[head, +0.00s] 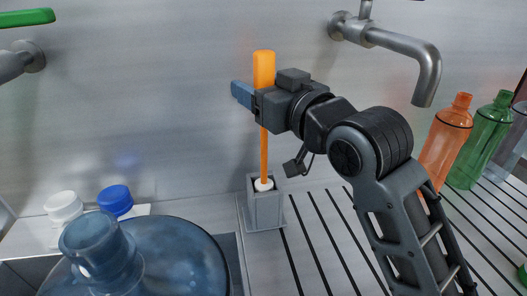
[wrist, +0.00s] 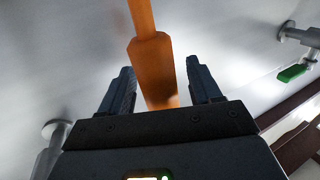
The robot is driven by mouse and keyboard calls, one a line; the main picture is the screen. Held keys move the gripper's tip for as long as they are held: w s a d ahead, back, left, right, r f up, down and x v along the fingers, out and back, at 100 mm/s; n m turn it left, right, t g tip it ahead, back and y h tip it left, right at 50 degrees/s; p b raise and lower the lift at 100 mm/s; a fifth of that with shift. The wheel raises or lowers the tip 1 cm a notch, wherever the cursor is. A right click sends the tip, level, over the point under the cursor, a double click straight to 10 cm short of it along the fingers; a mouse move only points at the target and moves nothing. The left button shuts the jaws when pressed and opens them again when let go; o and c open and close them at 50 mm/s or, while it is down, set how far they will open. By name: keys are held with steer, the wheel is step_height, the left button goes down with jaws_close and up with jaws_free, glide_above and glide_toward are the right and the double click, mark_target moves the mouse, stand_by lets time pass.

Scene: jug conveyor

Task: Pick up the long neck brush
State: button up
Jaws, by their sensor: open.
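The long neck brush (head: 264,68) has an orange handle and stands upright, with its white lower end in a square grey holder (head: 265,209) in the head view. The brush head is hidden inside the holder. My gripper (head: 242,94) is level with the upper part of the handle, its blue fingers pointing left. In the wrist view my gripper (wrist: 161,68) is open, and the orange handle (wrist: 152,58) runs between the two fingers with a gap on each side. I cannot see either finger touching it.
A large blue jug (head: 150,262) stands front left, with a white cap (head: 63,206) and a blue cap (head: 115,200) behind it. A metal tap (head: 400,45) sticks out at upper right. An orange bottle (head: 445,140) and a green bottle (head: 487,145) stand right. A metal wall is behind.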

steer(key=shift+w+a, duration=0.35)
steer(key=shift+w, duration=0.1)
steer(key=c, duration=1.1)
